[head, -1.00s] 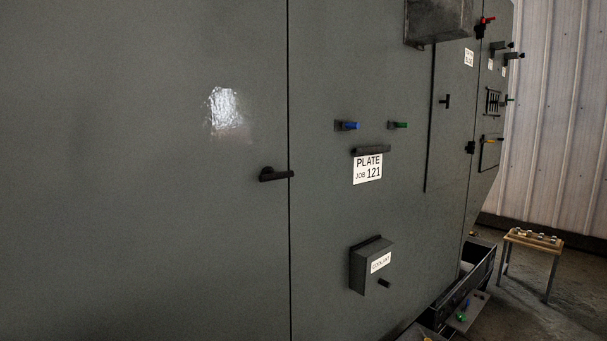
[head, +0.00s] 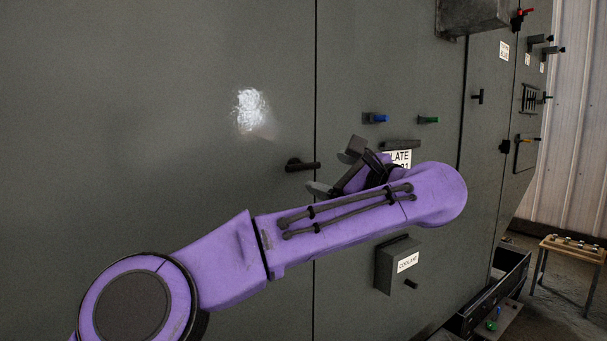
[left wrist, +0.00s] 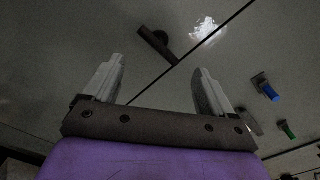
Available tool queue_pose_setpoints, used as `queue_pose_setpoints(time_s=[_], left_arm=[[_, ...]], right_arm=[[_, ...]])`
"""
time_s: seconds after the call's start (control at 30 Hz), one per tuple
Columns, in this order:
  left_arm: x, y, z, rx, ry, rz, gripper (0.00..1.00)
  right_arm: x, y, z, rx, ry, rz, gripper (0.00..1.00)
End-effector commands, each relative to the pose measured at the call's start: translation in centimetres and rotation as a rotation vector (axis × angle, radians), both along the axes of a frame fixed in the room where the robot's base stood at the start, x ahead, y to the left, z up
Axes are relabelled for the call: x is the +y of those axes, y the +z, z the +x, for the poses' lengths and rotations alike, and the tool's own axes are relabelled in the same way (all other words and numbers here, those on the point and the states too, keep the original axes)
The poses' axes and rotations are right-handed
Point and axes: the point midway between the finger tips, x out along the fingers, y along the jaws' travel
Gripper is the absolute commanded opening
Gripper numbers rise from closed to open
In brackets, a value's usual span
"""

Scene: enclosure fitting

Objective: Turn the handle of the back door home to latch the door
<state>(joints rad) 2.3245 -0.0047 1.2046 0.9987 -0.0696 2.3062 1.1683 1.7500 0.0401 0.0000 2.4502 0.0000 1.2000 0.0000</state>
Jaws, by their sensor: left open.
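A dark lever handle (head: 302,165) sits on the large grey door panel (head: 180,80), just left of a vertical seam. My left gripper (head: 335,168) is open and empty, just right of the handle's free end in the head view, fingers pointing left. In the left wrist view the handle (left wrist: 157,45) shows beyond and between the two open fingertips (left wrist: 160,68), apart from them. My right gripper is not in view.
Blue (head: 375,118) and green (head: 428,120) knobs and a plate label (head: 398,159), partly hidden by my arm, are right of the seam. A coolant box (head: 398,264) juts out below. A small table (head: 572,247) stands far right.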

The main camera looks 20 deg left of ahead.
Motion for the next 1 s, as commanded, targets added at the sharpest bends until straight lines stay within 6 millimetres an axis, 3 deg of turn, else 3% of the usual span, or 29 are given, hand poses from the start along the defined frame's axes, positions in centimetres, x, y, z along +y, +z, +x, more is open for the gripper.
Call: queue_pose_setpoints(time_s=[0.4, 0.8, 0.83, 0.87, 1.0], left_arm=[[6.7, 0.2, 5.3, 0.006, 0.003, 0.001, 0.86], [8.0, -0.1, 6.3, 0.004, 0.001, 0.005, 0.86], [8.0, -0.1, 6.3, 0.004, 0.001, 0.005, 0.82], [8.0, -0.1, 6.3, 0.004, 0.001, 0.005, 0.73], [7.9, -0.1, 6.3, 0.004, 0.000, 0.006, 0.27]], right_arm=[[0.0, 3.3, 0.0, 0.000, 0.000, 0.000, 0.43], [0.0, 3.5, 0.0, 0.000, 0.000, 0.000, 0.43], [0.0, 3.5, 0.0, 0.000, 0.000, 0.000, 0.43], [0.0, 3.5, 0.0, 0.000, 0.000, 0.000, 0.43], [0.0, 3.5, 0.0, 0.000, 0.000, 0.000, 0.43]])
